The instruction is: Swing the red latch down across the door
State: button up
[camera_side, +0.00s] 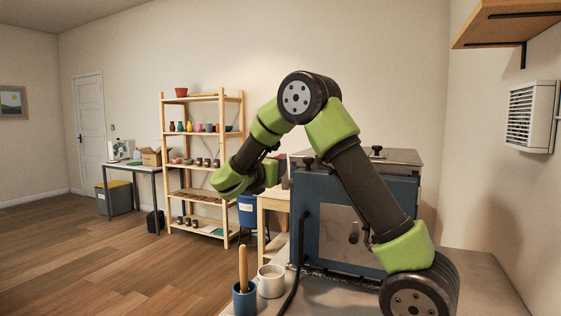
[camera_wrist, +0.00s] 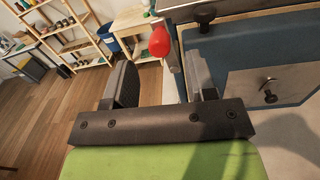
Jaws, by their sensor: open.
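The red latch knob (camera_wrist: 159,41) shows in the wrist view beside the left edge of the blue kiln (camera_wrist: 240,48). Its bar is hard to make out. My gripper (camera_wrist: 157,68) is open and empty, its two fingers spread either side of a line toward the knob. The knob appears beyond the fingertips; I cannot tell the exact gap. In the side view, the kiln (camera_side: 306,210) stands behind my arm, and its door (camera_side: 335,232) has a grey front panel with a dark handle (camera_side: 353,233). My gripper is near the kiln's upper left, and the latch cannot be clearly seen there.
A blue cup (camera_side: 244,300) holding a wooden tool and a white mug (camera_side: 271,281) stand on the bench at the kiln's front left. A black cable (camera_side: 296,262) runs beside them. Black knobs (camera_side: 376,151) rise from the kiln top. A wooden shelf (camera_side: 203,165) stands farther back.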

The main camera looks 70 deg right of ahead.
jog(key=d, duration=0.7)
jog(key=shift+w, duration=0.2)
